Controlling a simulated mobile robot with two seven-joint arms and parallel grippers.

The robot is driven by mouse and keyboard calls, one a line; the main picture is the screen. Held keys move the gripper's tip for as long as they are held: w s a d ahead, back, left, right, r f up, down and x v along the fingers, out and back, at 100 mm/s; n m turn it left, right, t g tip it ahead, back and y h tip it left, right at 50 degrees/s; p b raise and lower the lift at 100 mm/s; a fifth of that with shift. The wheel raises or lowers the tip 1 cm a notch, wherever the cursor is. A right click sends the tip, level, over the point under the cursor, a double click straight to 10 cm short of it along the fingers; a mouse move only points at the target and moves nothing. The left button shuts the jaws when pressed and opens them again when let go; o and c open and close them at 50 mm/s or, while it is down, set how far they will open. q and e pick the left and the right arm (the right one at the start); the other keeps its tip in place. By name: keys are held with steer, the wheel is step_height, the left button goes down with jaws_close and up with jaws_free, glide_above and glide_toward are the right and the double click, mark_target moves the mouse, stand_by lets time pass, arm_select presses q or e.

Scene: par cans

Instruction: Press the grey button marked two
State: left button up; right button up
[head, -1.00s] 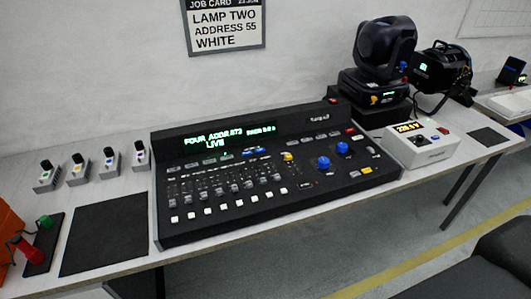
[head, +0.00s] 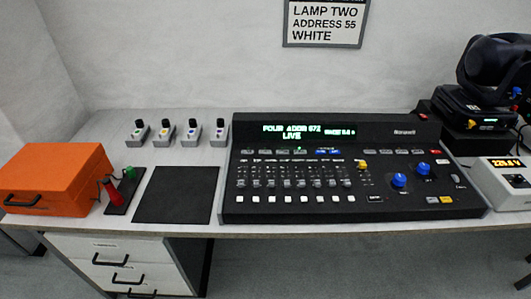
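The black lighting console (head: 300,212) sits on the long table, right of the middle. Its lit display (head: 292,132) reads FOUR, ADDR and a blurred number, with LIVE below. A row of small buttons (head: 265,152) runs under the display, grey at the left and blue further right. Their markings are too small to read, so I cannot tell which grey one is marked two. A job card (head: 325,25) on the wall reads LAMP TWO, ADDRESS 55, WHITE. Neither of my grippers is in view.
Left of the console lie a black mat (head: 176,195), a red and green handled thing (head: 112,190) and an orange case (head: 55,180). Several small knobbed units (head: 192,133) stand behind. A moving-head lamp (head: 495,75) and a white meter box (head: 507,185) are right.

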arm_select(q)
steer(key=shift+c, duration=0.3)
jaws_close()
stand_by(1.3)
